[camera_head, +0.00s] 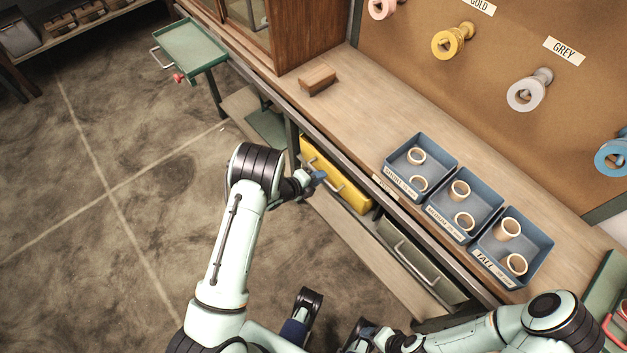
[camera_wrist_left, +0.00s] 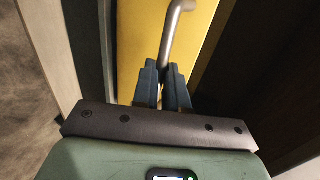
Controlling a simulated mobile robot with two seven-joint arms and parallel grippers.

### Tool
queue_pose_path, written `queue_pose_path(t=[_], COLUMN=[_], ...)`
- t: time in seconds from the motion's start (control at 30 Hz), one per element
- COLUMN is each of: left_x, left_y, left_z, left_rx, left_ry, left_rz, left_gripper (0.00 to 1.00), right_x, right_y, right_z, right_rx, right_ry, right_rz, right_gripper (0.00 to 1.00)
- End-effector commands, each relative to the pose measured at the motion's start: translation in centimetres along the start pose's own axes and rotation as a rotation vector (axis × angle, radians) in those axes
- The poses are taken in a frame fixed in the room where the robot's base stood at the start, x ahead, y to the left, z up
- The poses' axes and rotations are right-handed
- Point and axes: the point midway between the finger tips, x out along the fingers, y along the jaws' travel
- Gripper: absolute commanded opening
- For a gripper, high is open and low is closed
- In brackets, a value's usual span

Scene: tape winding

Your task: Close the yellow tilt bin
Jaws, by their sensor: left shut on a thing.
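The yellow tilt bin (camera_head: 350,193) sits under the front edge of the workbench, left of a grey-green bin. Its front also fills the upper middle of the left wrist view (camera_wrist_left: 200,45). How far it tilts out is hard to tell. Its metal bar handle (camera_wrist_left: 178,30) runs down to the blue fingers of my left gripper (camera_wrist_left: 164,80). My left gripper is shut on this handle, in front of the bin in the head view (camera_head: 319,175). My right gripper (camera_head: 362,328) is low in the head view, away from the bin, and its fingers are unclear.
A grey-green bin (camera_head: 415,262) with a handle is right of the yellow one. Blue trays (camera_head: 437,145) holding rings and a brown block (camera_head: 318,83) are on the workbench (camera_head: 350,100). A green tray (camera_head: 190,45) juts out at upper left. The floor at left is clear.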

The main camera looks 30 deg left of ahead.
Motion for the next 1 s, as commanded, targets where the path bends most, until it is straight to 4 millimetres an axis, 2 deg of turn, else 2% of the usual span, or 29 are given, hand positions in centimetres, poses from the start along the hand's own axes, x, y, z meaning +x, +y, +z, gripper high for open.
queue_pose_path(t=[0.67, 0.7, 0.73, 0.77, 1.0], left_x=[0.68, 0.69, 0.69, 0.68, 0.60], left_y=[-1.19, -1.20, -1.18, -1.14, -0.87], left_z=[0.03, 0.01, 0.00, -0.01, 0.01], left_rx=[0.000, 0.000, 0.000, 0.000, 0.000], left_ry=[0.000, 0.000, 0.000, 0.000, 0.000], left_rz=[-0.015, -0.015, -0.015, -0.014, -0.008], left_gripper=[0.00, 0.25, 0.35, 0.38, 0.38], right_x=[0.14, 0.14, 0.14, 0.13, 0.14], right_y=[0.03, 0.03, 0.03, 0.03, 0.04], right_z=[-0.13, -0.13, -0.13, -0.13, -0.13], right_rx=[0.000, 0.000, 0.000, 0.000, 0.000], right_ry=[0.004, 0.004, 0.004, 0.004, 0.004], right_rz=[0.000, 0.000, 0.000, 0.000, 0.000], right_gripper=[0.72, 0.72, 0.72, 0.72, 0.72])
